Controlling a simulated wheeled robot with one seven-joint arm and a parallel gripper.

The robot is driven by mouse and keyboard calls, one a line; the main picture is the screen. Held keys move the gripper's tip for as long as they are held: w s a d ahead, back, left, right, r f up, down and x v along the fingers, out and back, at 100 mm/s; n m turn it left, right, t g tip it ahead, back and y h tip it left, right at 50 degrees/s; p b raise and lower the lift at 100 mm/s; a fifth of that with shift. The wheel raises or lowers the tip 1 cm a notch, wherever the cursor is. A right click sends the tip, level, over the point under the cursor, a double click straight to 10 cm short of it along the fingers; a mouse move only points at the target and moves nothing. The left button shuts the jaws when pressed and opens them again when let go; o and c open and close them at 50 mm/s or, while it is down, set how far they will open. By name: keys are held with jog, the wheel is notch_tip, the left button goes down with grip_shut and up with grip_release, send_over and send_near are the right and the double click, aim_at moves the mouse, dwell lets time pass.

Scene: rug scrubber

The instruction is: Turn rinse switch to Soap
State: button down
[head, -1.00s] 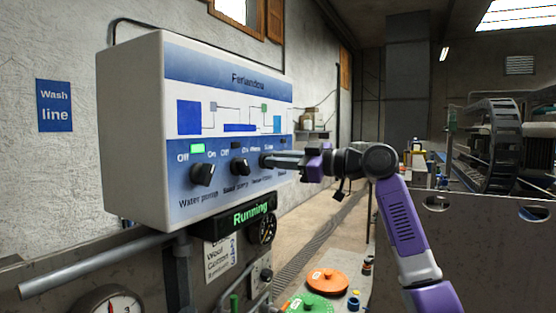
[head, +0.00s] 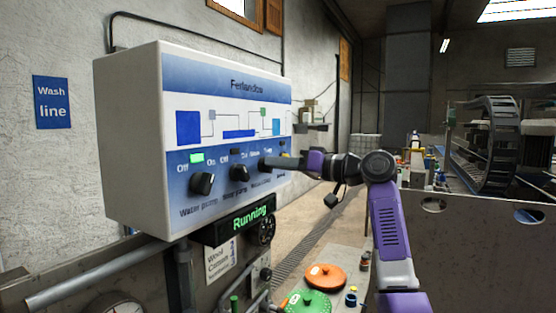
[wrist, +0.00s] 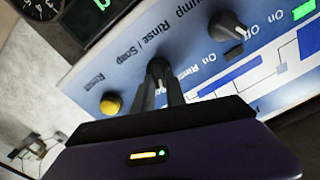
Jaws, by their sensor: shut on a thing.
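The control box (head: 130,140) hangs on the left with a row of black knobs on its blue lower band. The rinse/soap switch (wrist: 157,68) is a black knob with "Rinse / Soap" printed beside it, seen in the wrist view. My gripper (wrist: 162,88) has both fingers around this knob and is shut on it. In the head view my gripper (head: 285,163) reaches the panel from the right and mostly hides the knob. I cannot tell exactly which mark the knob points at.
The soap pump knob (wrist: 228,26) is beside the held one, and a yellow button (wrist: 111,103) is on its other side. The water pump knob (head: 202,183) is further left. A green "Running" display (head: 250,218) hangs below.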

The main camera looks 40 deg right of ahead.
jog(key=shift+m, duration=0.6)
jog(key=shift+d+p, duration=0.1)
jog(key=shift+p, duration=0.2)
jog(key=c, duration=1.4)
grip_release()
jog(key=shift+o, duration=0.2)
jog(key=b+v, duration=0.2)
jog(key=v, duration=0.5)
jog(key=shift+s+b, duration=0.35)
jog(key=shift+s, duration=0.05)
jog(key=shift+d, duration=0.1)
